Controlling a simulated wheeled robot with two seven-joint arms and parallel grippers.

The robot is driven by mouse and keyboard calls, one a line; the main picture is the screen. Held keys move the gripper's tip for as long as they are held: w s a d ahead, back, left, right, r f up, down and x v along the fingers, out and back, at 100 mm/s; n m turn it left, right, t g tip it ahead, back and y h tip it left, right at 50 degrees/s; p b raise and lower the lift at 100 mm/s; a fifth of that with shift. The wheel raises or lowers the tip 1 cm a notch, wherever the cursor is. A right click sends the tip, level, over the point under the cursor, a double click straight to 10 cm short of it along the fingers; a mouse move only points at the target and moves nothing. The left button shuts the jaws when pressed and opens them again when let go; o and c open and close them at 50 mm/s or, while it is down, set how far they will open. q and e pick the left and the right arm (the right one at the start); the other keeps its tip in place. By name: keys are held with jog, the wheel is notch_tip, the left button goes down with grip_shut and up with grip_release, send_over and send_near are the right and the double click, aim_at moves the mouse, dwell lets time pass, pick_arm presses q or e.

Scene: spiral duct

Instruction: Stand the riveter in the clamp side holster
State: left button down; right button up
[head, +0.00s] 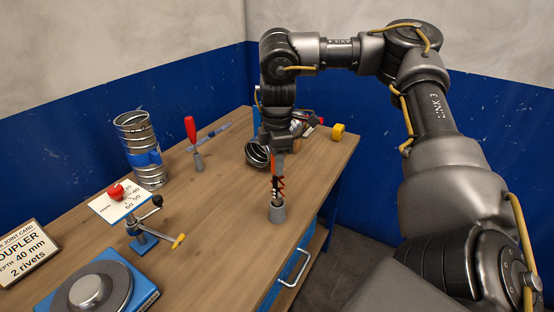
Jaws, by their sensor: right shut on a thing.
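The riveter (277,184), orange and dark, hangs upright below my right gripper (278,155), which is shut on its upper part. Its lower end is at the mouth of a small grey cylindrical holster (277,213) near the table's right edge. I cannot tell whether the tip is inside the holster or just above it. The clamp (150,236), blue with a yellow-tipped bar and a red knob, stands to the left of this holster. My left gripper is not in view.
A red-handled tool (190,130) stands in another grey holster (198,163). A spiral duct (139,145) stands behind a white number card (118,203). Metal duct parts (257,154) and a yellow roll (338,131) lie farther back. A blue-based round device (96,287) sits at front left.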

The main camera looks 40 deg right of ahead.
jog(key=o, duration=1.1)
jog(key=shift+o, duration=0.2)
notch_tip(320, 180, up, 11)
jog(key=shift+f+p, duration=0.1)
jog(key=shift+p, duration=0.2)
